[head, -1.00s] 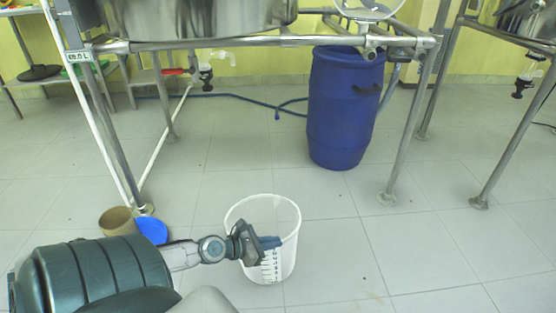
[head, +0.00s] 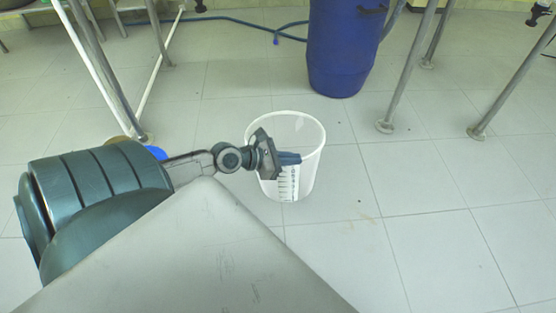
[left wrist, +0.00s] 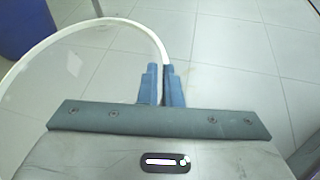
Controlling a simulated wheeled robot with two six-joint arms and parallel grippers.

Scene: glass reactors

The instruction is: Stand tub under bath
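The tub is a white translucent bucket (head: 308,165) with dark graduation marks, upright in the middle of the head view. My left gripper (head: 288,158) is at its near side. In the left wrist view the gripper's blue fingers (left wrist: 163,84) are closed together with the tub's white rim (left wrist: 100,22) running between them. Whether the tub's base touches the floor, I cannot tell. The bath itself is out of the head view now; only steel legs of its stand (head: 105,80) show at the upper left. My right gripper is not in view.
A blue barrel (head: 340,50) stands on the floor beyond the tub. More steel legs (head: 408,75) stand to its right. A blue hose (head: 235,20) lies at the back. Tiled floor right of the tub is clear.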

